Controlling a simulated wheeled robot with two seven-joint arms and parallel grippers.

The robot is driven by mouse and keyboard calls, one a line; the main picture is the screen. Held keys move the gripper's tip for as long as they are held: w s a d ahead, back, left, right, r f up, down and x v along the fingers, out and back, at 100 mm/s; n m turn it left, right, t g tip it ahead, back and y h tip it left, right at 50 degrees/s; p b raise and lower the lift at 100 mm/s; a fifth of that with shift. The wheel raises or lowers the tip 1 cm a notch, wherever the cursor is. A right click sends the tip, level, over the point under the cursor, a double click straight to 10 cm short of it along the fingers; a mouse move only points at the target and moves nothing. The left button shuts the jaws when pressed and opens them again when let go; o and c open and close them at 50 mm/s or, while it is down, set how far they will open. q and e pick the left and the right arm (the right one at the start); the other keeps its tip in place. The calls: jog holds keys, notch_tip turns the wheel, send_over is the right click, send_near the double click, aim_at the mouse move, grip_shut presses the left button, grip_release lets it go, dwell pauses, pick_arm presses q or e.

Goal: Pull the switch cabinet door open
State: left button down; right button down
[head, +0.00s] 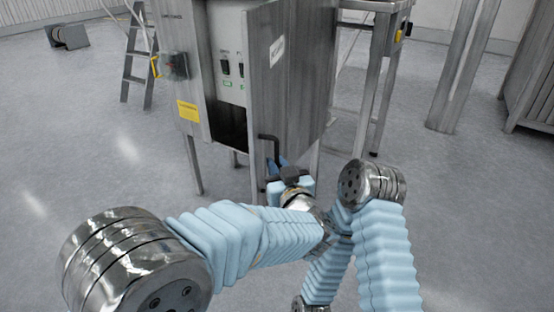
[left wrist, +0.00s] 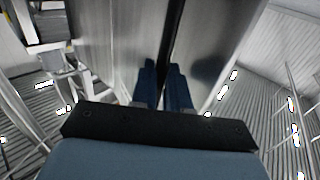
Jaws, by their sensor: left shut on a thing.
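The switch cabinet (head: 197,80) stands upright on legs in the upper middle of the head view. Its grey metal door (head: 295,85) stands open at an angle, with a switch panel (head: 231,60) and a dark opening showing to its left. A black bar handle (head: 268,139) is on the door's near side, low down. My left gripper (head: 276,168) is shut on the lower part of this handle. In the left wrist view, its two blue fingers (left wrist: 162,85) stand on either side of the dark handle (left wrist: 172,40). My right gripper is not in view.
A steel frame (head: 375,80) stands behind the door to the right. A stepladder (head: 138,60) and a small grey box (head: 68,36) are at the back left. A steel post (head: 465,65) is at the right. The floor in front is clear.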

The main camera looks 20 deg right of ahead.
pick_arm(q)
jog(key=shift+w+d+r+y, duration=0.15)
jog(key=shift+d+r+y, duration=0.15)
jog(key=c, duration=1.5)
grip_release()
jog(key=shift+c, duration=0.2)
jog(key=shift+o, duration=1)
jog(key=shift+w+d+f, duration=0.1)
jog(key=shift+w+f, duration=0.1)
jog(key=shift+w, duration=0.05)
jog(key=shift+s, duration=0.1)
jog(key=shift+s+f, duration=0.1)
